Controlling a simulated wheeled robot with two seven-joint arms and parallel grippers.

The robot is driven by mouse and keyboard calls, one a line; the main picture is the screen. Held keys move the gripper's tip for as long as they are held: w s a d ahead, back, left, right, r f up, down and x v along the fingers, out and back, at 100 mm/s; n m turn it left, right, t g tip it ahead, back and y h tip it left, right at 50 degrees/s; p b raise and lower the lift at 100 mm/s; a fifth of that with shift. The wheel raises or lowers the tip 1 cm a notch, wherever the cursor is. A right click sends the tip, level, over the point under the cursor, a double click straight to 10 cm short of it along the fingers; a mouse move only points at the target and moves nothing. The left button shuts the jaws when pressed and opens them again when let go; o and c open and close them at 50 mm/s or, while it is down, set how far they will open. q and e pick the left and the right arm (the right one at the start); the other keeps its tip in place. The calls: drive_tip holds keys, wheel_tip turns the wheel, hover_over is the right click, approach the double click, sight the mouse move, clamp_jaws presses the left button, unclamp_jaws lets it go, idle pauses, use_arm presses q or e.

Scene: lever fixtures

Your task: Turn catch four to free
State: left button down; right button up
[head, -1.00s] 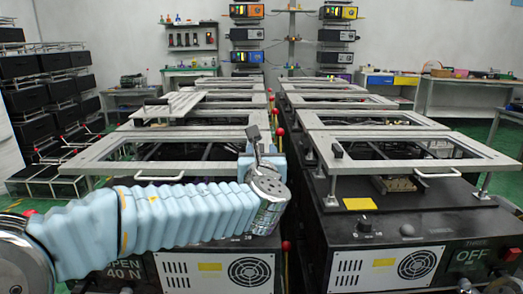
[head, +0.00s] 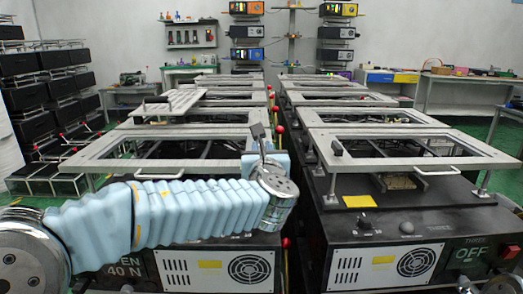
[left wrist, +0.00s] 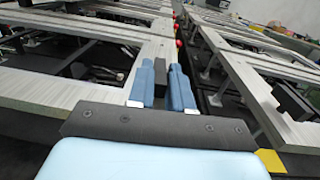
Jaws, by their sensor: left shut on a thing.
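My left gripper (head: 264,155) is at the near right corner of the front left fixture's frame. In the left wrist view its two blue fingers (left wrist: 163,88) stand either side of a dark catch lever (left wrist: 161,72), and they are shut on it. In the head view the dark top of this lever (head: 258,131) sticks up above the fingers, leaning a little. The fixture's number is hidden behind my arm; its panel (head: 122,264) shows part of a word and "40 N". My right gripper is not in view.
Red-knobbed levers (head: 280,131) line the narrow gap between the two rows. More framed fixtures stretch behind. Dark drawers (head: 28,95) stand at the left wall.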

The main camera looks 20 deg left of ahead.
use_arm(q)
drive_tip(key=n+g+y, duration=0.1)
drive_tip(key=n+y, duration=0.1)
drive_tip(key=n+g+y, duration=0.2)
drive_tip(key=y, duration=0.1)
drive_tip(key=d+n+g+y, duration=0.1)
drive_tip(key=g+y, duration=0.1)
drive_tip(key=shift+w+d+n+y, duration=0.1)
drive_tip(key=shift+w+n+y, duration=0.2)
drive_tip(key=shift+w+n, duration=0.1)
drive_tip(key=n+g+y, duration=0.1)
drive_tip(key=g, duration=0.1)
drive_tip(key=n+g+y, duration=0.1)
drive_tip(key=n+g, duration=0.1)
drive_tip(key=g, duration=0.1)
drive_tip(key=n+g+y, duration=0.2)
drive_tip(key=shift+w+d, duration=0.2)
drive_tip(key=shift+w, duration=0.2)
drive_tip(key=shift+n+g, duration=0.4)
drive_tip(key=shift+g, duration=0.1)
drive_tip(key=c, duration=1.1)
unclamp_jaws()
drive_tip(key=v, duration=1.3)
drive_tip(key=shift+s+d, duration=0.1)
drive_tip(key=shift+d, duration=0.25)
